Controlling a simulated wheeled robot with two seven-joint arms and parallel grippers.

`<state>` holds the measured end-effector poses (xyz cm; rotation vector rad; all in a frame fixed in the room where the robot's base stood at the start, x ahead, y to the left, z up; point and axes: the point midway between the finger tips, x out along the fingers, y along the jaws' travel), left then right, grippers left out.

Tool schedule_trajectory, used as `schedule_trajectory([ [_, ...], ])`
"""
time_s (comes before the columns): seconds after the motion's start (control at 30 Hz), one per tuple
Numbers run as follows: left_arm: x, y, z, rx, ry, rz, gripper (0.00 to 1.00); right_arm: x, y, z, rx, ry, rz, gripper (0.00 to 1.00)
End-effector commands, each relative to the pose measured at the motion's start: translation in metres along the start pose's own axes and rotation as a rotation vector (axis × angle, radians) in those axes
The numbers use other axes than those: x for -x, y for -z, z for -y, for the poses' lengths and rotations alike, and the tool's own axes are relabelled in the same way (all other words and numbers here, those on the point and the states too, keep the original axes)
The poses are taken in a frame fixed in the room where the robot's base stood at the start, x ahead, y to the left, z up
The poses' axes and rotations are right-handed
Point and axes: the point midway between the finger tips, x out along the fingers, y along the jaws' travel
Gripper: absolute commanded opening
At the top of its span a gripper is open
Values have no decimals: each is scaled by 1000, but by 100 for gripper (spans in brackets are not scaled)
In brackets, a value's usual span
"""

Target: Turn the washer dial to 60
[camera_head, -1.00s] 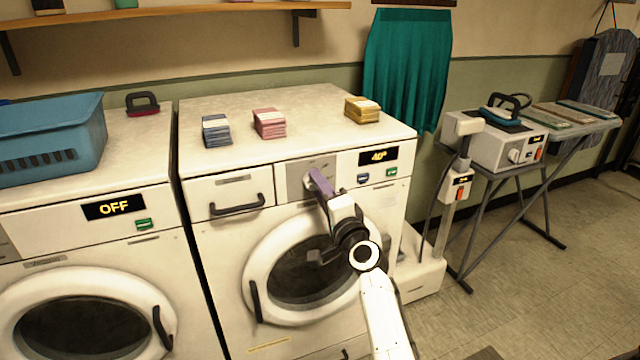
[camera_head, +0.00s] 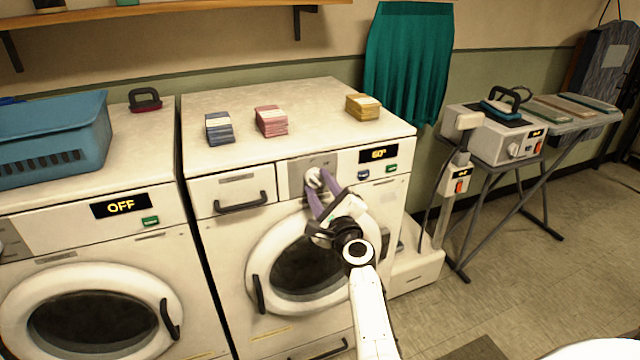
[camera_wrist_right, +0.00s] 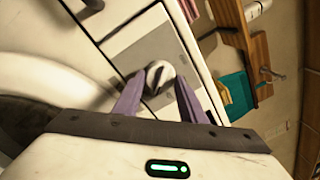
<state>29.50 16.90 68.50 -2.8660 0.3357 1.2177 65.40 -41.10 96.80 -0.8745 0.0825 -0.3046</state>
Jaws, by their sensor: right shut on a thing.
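The washer dial (camera_head: 313,176) is a round white knob on the grey panel of the right-hand washer (camera_head: 300,133). The display (camera_head: 378,154) to its right reads 60°. My right gripper (camera_head: 318,188) has its two purple fingers on either side of the dial, shut on it. In the right wrist view the dial (camera_wrist_right: 158,75) shows between the two fingertips; its pointer mark is too small to read. My left gripper is not in view.
The washer's round door (camera_head: 265,235) lies below the dial, behind my right arm. A drawer handle (camera_head: 241,206) is left of the panel. Green and blue buttons (camera_head: 391,168) sit under the display. Small blue, pink and yellow stacks (camera_head: 271,120) stand on the washer top.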

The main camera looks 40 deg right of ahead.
Motion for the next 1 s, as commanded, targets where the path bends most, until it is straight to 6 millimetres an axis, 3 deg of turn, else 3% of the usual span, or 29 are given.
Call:
schedule_trajectory([
  [0.33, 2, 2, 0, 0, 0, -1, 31, -1, -2, 2, -146, 2, -11, 15],
  [0.9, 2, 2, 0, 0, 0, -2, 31, -1, -2, 2, -175, 2, -12, 15],
  [0.93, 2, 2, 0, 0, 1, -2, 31, -1, -2, 2, -175, 2, -12, 42],
  [1.0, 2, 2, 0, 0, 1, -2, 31, -1, -2, 2, -174, 1, -12, 54],
])
